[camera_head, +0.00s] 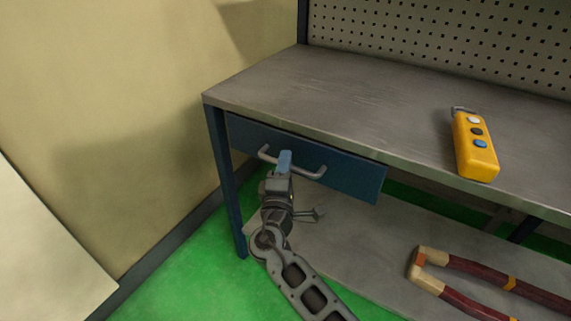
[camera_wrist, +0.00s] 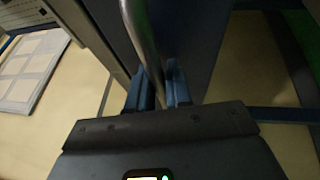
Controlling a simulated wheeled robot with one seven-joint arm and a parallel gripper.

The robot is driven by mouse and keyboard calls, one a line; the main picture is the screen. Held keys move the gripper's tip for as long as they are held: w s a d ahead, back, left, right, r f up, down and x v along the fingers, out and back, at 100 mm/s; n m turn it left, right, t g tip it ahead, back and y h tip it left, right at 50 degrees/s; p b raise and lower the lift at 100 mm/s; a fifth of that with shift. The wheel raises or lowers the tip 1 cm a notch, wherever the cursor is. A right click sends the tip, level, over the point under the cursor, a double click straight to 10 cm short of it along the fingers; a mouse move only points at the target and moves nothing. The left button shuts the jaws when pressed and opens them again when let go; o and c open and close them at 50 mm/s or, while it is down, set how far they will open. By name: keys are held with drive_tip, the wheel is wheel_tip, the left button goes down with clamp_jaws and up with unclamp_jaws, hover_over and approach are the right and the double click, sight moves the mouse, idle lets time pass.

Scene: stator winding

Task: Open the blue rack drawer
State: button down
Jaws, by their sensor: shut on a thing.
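The blue drawer (camera_head: 345,174) sits under the left end of the grey workbench, and its front looks flush with the bench frame. A grey bar handle (camera_head: 312,173) runs across its front. My gripper (camera_head: 284,160) is at the middle of the handle, its blue fingers shut on the bar. In the wrist view the metal handle (camera_wrist: 141,35) passes between the two blue fingertips of my gripper (camera_wrist: 160,88). The drawer front (camera_wrist: 185,38) stands just beyond the fingers. The inside of the drawer is hidden.
On the workbench top (camera_head: 330,90) lies a yellow remote (camera_head: 476,150) with buttons. A tool with dark red handles (camera_head: 480,275) lies on the lower shelf (camera_head: 350,255). A wall (camera_head: 110,130) stands close on the left. Green floor (camera_head: 190,275) is clear in front.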

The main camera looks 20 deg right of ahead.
drive_tip(key=s+a+b, duration=0.1)
drive_tip(key=s+a, duration=0.6)
drive_tip(key=a, duration=0.2)
drive_tip(key=s+a+b, duration=0.1)
drive_tip(key=s+a, duration=0.6)
drive_tip(key=a, duration=0.3)
drive_tip(key=shift+a, duration=0.2)
drive_tip(key=shift+s, duration=0.1)
drive_tip(key=c, duration=1.4)
unclamp_jaws()
drive_tip(key=v, duration=0.8)
drive_tip(key=shift+d, duration=0.1)
